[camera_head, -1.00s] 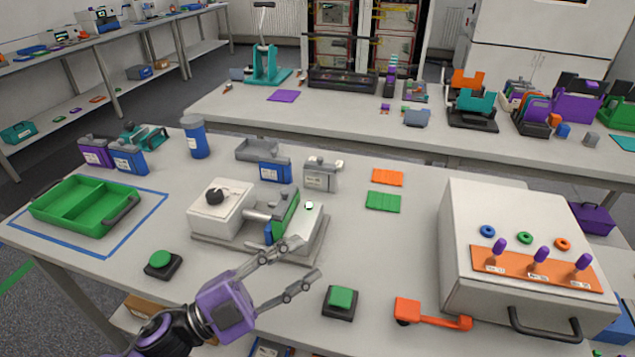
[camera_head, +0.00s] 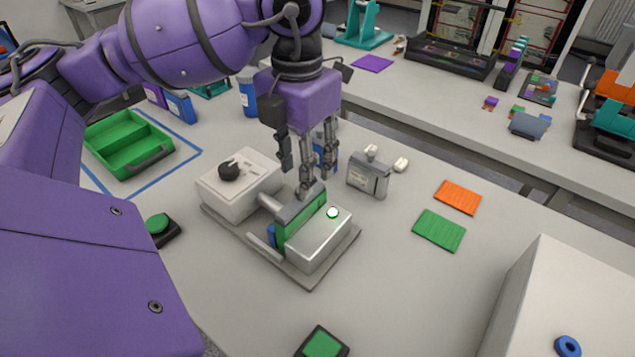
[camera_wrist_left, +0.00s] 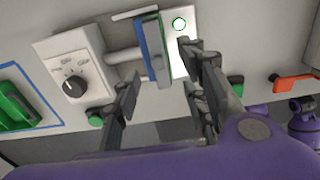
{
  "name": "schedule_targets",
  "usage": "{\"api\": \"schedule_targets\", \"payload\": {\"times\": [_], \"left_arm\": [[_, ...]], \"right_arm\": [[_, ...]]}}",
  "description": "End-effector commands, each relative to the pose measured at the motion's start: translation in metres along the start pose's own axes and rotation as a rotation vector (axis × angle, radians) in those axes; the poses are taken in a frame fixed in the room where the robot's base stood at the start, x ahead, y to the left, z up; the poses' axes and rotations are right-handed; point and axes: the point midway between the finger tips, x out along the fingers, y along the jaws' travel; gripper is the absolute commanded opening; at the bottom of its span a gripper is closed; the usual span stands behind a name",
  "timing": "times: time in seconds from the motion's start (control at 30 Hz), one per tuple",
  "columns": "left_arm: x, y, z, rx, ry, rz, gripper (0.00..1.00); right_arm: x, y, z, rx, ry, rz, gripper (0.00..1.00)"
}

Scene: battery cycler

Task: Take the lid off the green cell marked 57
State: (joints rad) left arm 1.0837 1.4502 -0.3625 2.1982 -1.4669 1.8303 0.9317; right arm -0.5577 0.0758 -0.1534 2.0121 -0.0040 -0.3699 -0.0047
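A green cell (camera_head: 304,221) stands clamped in the bench fixture, with a grey top along its upper edge. Its number is not legible. It also shows in the wrist view (camera_wrist_left: 166,58) as a thin upright slab with blue beside it. My left gripper (camera_head: 299,184) points down over the cell's top in the head view. In the wrist view the left gripper (camera_wrist_left: 157,68) has its fingers spread, one on each side of the cell; it is open. I cannot tell whether a finger touches. My right gripper is not in view.
The fixture has a white box with a black knob (camera_head: 229,171) and a silver block (camera_head: 320,238) with a lit green lamp. A grey cell (camera_head: 369,178) stands close behind. Orange (camera_head: 458,197) and green (camera_head: 439,230) mats lie right. A green tray (camera_head: 127,143) is at left.

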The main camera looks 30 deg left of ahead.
Motion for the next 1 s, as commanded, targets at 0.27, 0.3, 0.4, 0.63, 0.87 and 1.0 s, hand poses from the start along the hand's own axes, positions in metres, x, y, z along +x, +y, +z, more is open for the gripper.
{"api": "schedule_targets", "payload": {"times": [0.27,0.3,0.4,0.63,0.87,1.0], "left_arm": [[0.036,0.003,-0.002,0.002,0.004,-0.005,0.4],[0.043,0.004,-0.002,0.002,0.003,-0.005,0.4],[0.055,0.003,-0.001,0.002,0.001,-0.006,0.4],[0.062,0.003,-0.001,0.003,0.0,-0.006,0.4],[0.062,0.003,-0.001,0.003,0.0,-0.006,0.21],[0.062,0.003,-0.001,0.003,0.0,-0.006,0.03]], "right_arm": [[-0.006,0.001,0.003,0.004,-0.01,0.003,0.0],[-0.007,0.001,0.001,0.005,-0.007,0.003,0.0],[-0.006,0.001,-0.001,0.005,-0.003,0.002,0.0],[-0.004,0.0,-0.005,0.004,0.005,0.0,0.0],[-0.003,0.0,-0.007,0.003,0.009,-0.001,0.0],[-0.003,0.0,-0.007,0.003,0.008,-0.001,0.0]]}}
